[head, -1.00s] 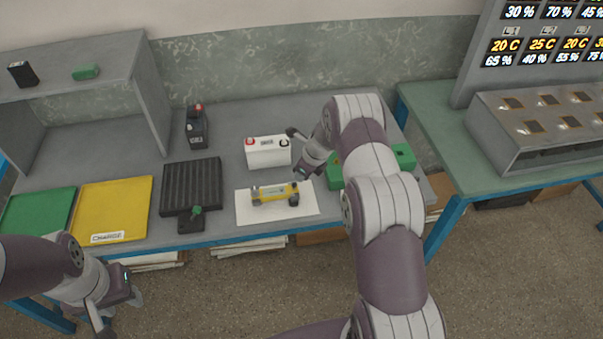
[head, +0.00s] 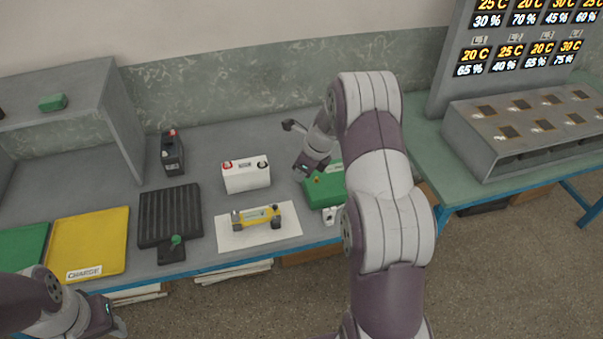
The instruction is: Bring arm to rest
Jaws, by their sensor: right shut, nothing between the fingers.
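My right gripper (head: 308,168) is shut and empty. It hangs above the table (head: 215,152), between the white battery (head: 246,174) and a green case (head: 321,190), close to the case in the picture. I cannot tell whether it touches anything. My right arm reaches in from the bottom right and hides part of the green case. My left gripper (head: 119,327) is at the bottom left, in front of the table's front edge. Its fingers are partly cut off by the frame, so their opening is unclear.
A yellow toy-like cart (head: 257,215) sits on a white sheet. A black ribbed tray (head: 170,215), a yellow mat (head: 88,246) marked CHARGE and a black battery (head: 172,152) stand to its left. A shelf (head: 90,90) rises at the left, and a slotted rack (head: 530,130) at the right.

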